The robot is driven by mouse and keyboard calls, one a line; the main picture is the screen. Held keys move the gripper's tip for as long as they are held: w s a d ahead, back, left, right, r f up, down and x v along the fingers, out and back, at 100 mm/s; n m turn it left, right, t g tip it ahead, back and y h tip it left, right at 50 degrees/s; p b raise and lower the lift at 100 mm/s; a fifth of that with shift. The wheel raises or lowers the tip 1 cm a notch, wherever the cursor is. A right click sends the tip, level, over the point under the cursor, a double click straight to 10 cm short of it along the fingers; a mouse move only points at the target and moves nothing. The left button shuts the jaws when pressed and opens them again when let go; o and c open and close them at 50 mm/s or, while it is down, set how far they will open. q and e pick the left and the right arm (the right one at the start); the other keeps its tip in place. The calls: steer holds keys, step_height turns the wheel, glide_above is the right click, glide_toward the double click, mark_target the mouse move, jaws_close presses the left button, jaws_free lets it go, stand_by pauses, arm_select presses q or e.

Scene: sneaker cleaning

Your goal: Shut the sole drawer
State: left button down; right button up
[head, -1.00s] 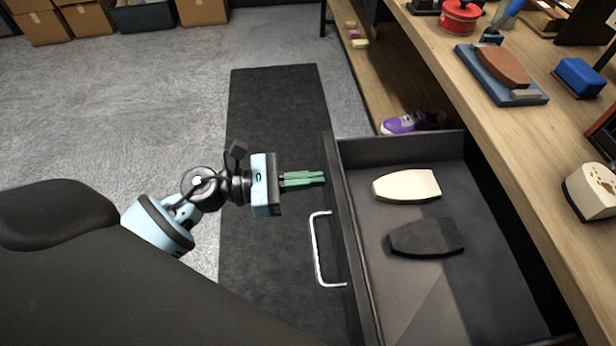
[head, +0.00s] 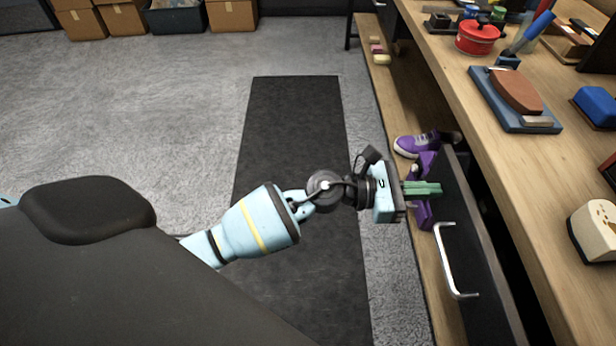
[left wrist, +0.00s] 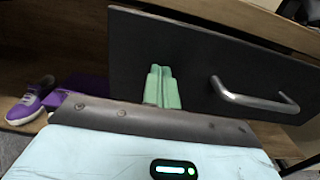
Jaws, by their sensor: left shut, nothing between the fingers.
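The sole drawer shows a dark front (head: 480,235) with a silver bar handle (head: 458,265) under the bench top. It stands in close to the bench, with a narrow dark gap behind its front; the soles inside are hidden. The drawer front (left wrist: 195,60) and handle (left wrist: 255,100) also show in the left wrist view. My left gripper (head: 438,188) is shut and empty. Its green fingertips (left wrist: 160,72) are at the drawer front, beside the handle, and seem to touch it. My right gripper is not in view.
A purple sneaker (head: 420,143) and another purple object (head: 424,212) are on the lower shelf behind my gripper. The bench top (head: 545,165) holds a red pot (head: 477,37), a blue tray (head: 530,118) and brushes. The floor mat (head: 295,130) is clear.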

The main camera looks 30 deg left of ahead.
arm_select(q)
steer(key=b+x, duration=0.1)
steer(key=x, duration=0.4)
steer(key=shift+w+d, duration=0.2)
steer(key=shift+d, duration=0.1)
steer(key=shift+r, duration=0.1)
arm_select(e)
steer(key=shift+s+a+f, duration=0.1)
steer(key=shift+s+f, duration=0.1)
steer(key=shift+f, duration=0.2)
arm_select(q)
steer(key=shift+d+r, duration=0.1)
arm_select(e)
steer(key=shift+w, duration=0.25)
